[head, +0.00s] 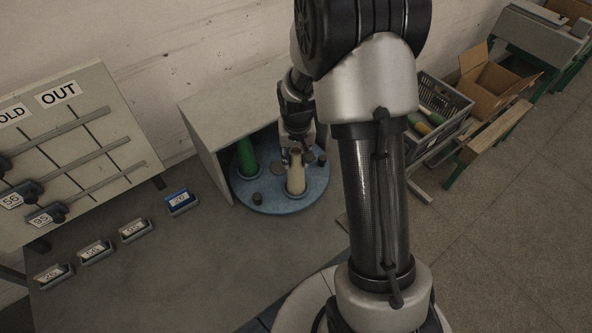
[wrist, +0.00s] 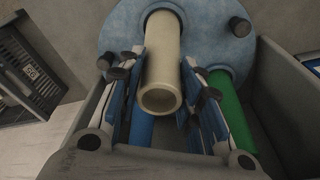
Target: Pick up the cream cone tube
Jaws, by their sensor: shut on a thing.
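The cream cone tube (head: 296,180) stands on a round blue plate (head: 268,204) under a grey hood. In the wrist view the cream tube (wrist: 163,62) is between the fingers, its open top end facing the camera. My gripper (head: 297,158) reaches in from above and is shut on the upper part of the tube; it also shows in the wrist view (wrist: 162,82). The tube's base still appears to be at the plate, but I cannot tell whether it touches.
A green tube (head: 247,158) stands left of the cream one, and a blue tube (wrist: 141,126) shows beneath it in the wrist view. The grey hood (head: 203,142) walls in the plate's left side. A grey crate (head: 446,134) and cardboard box (head: 492,82) stand right.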

